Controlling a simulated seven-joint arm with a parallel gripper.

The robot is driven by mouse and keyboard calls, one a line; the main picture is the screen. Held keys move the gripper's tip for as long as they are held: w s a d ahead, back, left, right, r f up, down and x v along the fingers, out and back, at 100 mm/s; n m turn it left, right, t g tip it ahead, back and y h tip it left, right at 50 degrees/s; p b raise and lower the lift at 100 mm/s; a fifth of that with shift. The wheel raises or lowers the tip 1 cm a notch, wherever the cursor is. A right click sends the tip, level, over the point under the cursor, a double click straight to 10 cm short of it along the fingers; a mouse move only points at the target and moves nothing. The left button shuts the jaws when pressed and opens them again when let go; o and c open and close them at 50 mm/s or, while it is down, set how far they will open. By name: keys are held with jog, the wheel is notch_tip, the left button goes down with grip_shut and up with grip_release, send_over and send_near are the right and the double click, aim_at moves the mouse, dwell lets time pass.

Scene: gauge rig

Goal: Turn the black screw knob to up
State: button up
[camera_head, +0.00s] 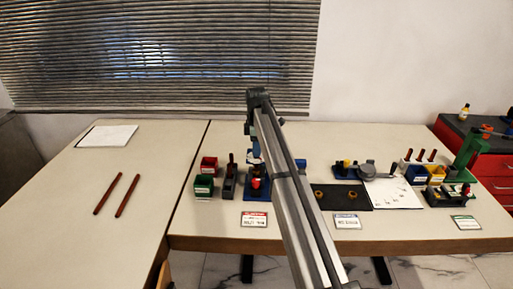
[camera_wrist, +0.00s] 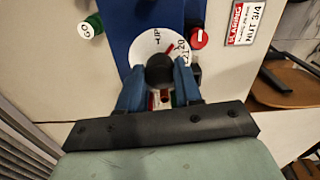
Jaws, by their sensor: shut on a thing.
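The black screw knob (camera_wrist: 159,70) is round and sits at the middle of a white dial (camera_wrist: 143,47) with printed marks, in the wrist view. A short red mark (camera_wrist: 170,49) shows on the dial just above and right of the knob. My gripper (camera_wrist: 159,76) has its blue fingers on both sides of the knob and is shut on it. The dial belongs to a rig on a blue base (camera_head: 258,195), seen below my gripper in the head view. The knob is too small and covered to make out there. The dial's lower part is hidden by the knob and fingers.
A green knob (camera_wrist: 90,27) lies left of the dial and a red knob (camera_wrist: 199,38) right of it. Red (camera_head: 209,166) and green (camera_head: 203,186) bins stand left of the rig. A black mat (camera_head: 343,198) lies right. The left table has two dark red rods (camera_head: 127,195).

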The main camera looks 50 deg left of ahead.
jog(key=n, duration=0.4)
jog(key=shift+n, duration=1.8)
jog(key=o, duration=1)
jog(key=shift+o, duration=0.2)
jog(key=shift+r, duration=0.1)
notch_tip(320, 180, up, 14)
